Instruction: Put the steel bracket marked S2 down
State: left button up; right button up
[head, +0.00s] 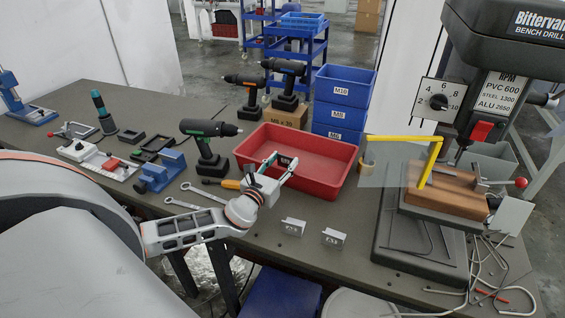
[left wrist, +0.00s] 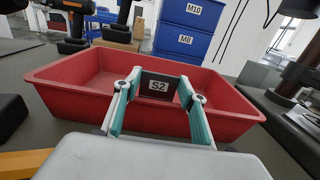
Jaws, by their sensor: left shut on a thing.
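My left gripper (head: 279,167) is shut on the steel bracket marked S2 (left wrist: 157,85), a dark piece with a white label between the teal-lined fingers. In the head view the bracket (head: 285,160) is small and partly hidden by the fingers. The gripper reaches over the near side of the red tray (head: 330,184), and the bracket shows against the tray's inside. I cannot tell whether the bracket touches the tray. The tray also shows in the left wrist view (left wrist: 75,85), with no other thing visible inside it. My right gripper is not in view.
Two light grey brackets (head: 292,226) (head: 333,237) stand on the bench in front of the tray, their labels unclear. Wrenches (head: 183,203) and a drill (head: 207,147) are left of the tray. A bench drill (head: 480,110) stands at the right, blue bins (head: 340,102) behind.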

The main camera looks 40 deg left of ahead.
pick_arm(q)
jog(key=shift+f, duration=0.4)
jog(key=o, duration=1.3)
jog(key=shift+r, duration=0.45)
jog(key=shift+s+d+r+p, duration=0.1)
jog(key=shift+s+r+p, duration=0.1)
jog(key=shift+s+p, duration=0.1)
jog(key=s+d, duration=0.1)
jog(key=s, duration=1)
jog(key=shift+s+d, duration=0.15)
jog(key=shift+d, duration=0.2)
